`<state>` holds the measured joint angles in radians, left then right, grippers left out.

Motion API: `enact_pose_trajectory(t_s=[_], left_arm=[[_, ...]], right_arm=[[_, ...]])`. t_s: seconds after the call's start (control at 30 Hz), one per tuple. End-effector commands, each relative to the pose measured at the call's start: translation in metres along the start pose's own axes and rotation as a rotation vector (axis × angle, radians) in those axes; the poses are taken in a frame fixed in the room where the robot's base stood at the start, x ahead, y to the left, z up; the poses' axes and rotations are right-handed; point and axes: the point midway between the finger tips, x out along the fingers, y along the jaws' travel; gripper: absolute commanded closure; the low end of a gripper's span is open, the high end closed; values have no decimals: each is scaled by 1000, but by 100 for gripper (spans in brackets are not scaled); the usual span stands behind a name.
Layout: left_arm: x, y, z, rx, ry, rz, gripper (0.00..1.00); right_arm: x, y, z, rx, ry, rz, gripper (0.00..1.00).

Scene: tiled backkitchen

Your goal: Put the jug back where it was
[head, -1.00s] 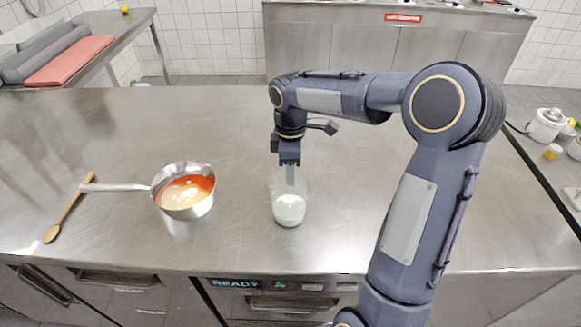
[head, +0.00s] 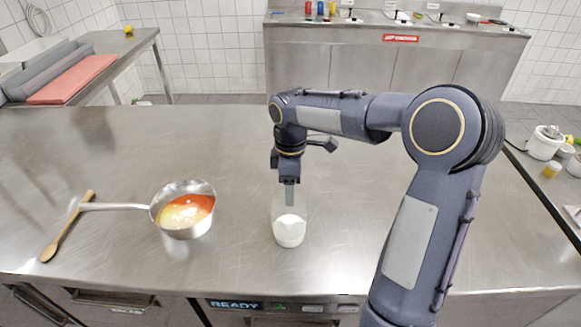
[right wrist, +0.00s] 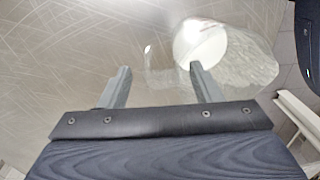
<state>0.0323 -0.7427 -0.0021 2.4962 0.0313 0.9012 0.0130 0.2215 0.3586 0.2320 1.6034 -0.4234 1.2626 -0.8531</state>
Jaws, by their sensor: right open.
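The jug (head: 290,231) is clear, with white contents at its bottom, and stands upright on the steel counter (head: 350,250). My right gripper (head: 289,196) points down at the jug's top, overlapping it in the head view. In the right wrist view the jug (right wrist: 208,48) lies to the right, by the right-hand finger. The two fingers (right wrist: 158,72) are apart, with counter surface showing between them. I cannot tell whether that finger is inside the jug, touching it or only in front of it. My left gripper is out of view.
A steel saucepan (head: 184,212) with orange-red and cream contents stands left of the jug, its handle pointing left. A wooden spoon (head: 68,228) lies at the far left. The counter behind the saucepan is clear. A white appliance (head: 545,142) stands on another surface at the right.

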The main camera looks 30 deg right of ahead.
Motion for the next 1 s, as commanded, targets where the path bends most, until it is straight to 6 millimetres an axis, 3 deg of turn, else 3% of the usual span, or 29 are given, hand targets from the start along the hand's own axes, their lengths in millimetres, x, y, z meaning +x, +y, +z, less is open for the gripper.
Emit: enact_pose_trajectory(t_s=[0.4,0.6,0.77,0.87,1.0], left_arm=[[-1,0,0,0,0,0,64],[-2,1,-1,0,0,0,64],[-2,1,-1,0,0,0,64],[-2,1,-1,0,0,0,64],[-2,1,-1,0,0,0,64]], right_arm=[[-86,0,-1,-1,3,3,42],[-108,0,0,-1,1,1,42],[-112,-2,1,4,2,2,42],[-115,-16,6,54,26,21,42],[-116,-64,25,246,125,68,42]])
